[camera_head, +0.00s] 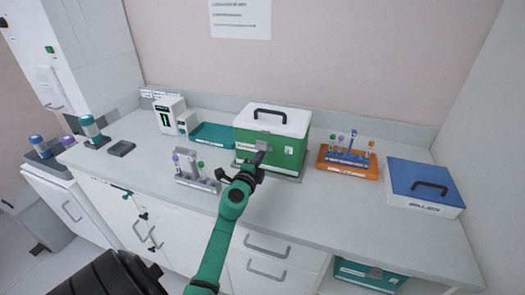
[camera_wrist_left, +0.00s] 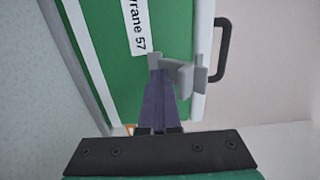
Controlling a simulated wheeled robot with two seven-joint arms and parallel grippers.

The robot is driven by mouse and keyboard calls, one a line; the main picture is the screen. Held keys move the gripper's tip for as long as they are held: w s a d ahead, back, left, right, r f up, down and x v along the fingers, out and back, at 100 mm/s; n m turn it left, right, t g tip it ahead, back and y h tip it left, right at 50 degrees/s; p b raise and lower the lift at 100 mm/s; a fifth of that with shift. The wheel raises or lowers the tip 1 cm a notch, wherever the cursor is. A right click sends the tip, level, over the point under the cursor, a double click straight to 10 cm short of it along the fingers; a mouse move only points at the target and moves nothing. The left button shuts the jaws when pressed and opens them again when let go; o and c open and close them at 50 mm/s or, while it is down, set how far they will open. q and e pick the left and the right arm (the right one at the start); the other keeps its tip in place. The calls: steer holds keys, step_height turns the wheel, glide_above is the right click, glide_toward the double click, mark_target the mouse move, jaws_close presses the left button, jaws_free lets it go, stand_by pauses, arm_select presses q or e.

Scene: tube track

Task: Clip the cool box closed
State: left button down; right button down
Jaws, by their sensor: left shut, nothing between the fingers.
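The cool box (camera_head: 270,141) is green with a white lid (camera_head: 272,119) and a black handle, and it stands on the counter against the back wall. The lid sits on the body. In the left wrist view the green body (camera_wrist_left: 105,50), white lid edge (camera_wrist_left: 203,50) and grey clip (camera_wrist_left: 187,72) show from close up. My left gripper (camera_head: 261,157) is at the front of the box. Its purple fingers (camera_wrist_left: 157,88) are shut and empty, with the tips at the clip. Whether they touch it, or whether the clip is fastened, I cannot tell. My right gripper is not in view.
An orange rack of tubes (camera_head: 348,162) and a blue-lidded white box (camera_head: 425,188) stand to the right. A grey tube rack (camera_head: 197,180) and a teal tray (camera_head: 212,135) are to the left. The counter front (camera_head: 330,215) is clear.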

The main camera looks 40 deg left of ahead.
arm_select(q)
steer(key=shift+r, duration=0.2)
steer(key=shift+r+p, duration=0.55)
steer(key=shift+p, duration=0.15)
steer(key=shift+s, duration=0.15)
steer(key=v, duration=0.9)
steer(key=shift+f, duration=0.1)
